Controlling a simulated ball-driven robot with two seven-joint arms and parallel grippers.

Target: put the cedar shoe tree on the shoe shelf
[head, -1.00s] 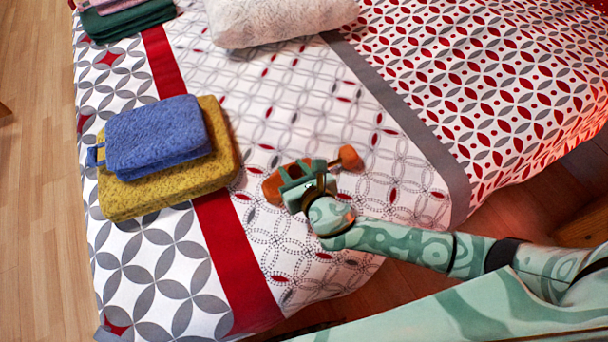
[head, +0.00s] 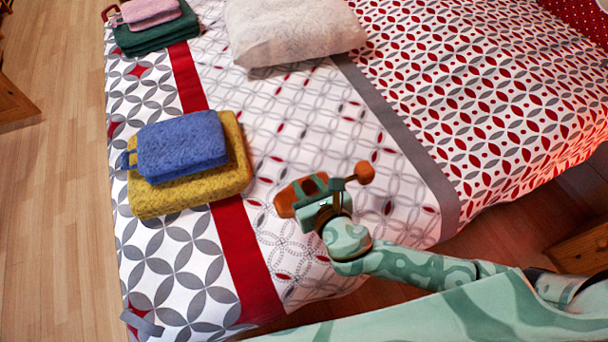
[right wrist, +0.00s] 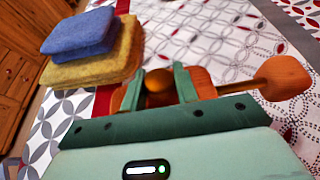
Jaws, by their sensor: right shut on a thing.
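The cedar shoe tree (head: 286,202) is orange-brown, with a block-like body and a thin rod ending in a round knob. My right gripper (head: 313,190) is shut on its body and holds it over the bed. In the right wrist view, the green fingers (right wrist: 161,88) stand on either side of the body's middle, and the shoe tree's knob (right wrist: 284,78) sticks out to the right. How far it is above the bedspread is hard to tell. My left gripper is not in view. I cannot make out the shoe shelf for certain.
The bed (head: 300,245) has a patterned spread. A blue folded cloth (head: 182,146) lies on a yellow one (head: 236,165); green (head: 160,38) and pink (head: 150,10) ones lie farther back, near a white pillow (head: 295,30). Wooden furniture (head: 582,248) shows at the right edge.

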